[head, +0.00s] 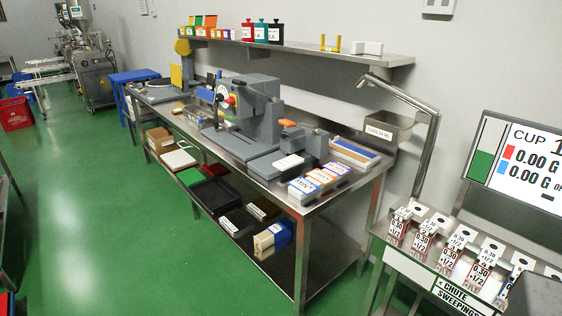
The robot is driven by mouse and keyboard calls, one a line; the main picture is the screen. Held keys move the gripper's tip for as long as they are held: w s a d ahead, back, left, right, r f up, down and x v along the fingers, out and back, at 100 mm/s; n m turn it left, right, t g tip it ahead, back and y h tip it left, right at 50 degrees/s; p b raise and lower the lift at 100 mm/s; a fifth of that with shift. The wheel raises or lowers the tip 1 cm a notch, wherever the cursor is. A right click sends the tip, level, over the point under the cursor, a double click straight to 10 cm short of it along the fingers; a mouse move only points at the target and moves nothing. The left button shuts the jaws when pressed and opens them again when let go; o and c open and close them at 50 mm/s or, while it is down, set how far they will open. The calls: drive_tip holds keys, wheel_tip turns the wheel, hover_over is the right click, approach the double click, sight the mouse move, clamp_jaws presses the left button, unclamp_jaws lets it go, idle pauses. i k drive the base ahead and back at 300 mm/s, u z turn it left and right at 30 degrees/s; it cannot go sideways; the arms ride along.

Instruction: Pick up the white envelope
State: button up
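No plain item is clearly recognisable as the white envelope. A small flat white piece (288,162) lies on the grey plate of the bench machine, near the right end of the steel table (268,186). It could be an envelope, but it is too small to tell. Beside it, at the table's right front corner, lie white packets with coloured bands and printed lettering (304,187), one reading MINT. A flat white item (179,160) also lies on the table's lower shelf at the left.
A grey machine (255,110) stands mid-table. A wall shelf (390,60) holds tins and boxes. A steel stand (405,264) with several labelled white holders and a scale display (522,160) are at the right. The green floor (95,215) is clear at the left front.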

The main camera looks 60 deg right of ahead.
sight(286, 163)
drive_tip(key=i, duration=0.9)
drive_tip(key=z, duration=0.05)
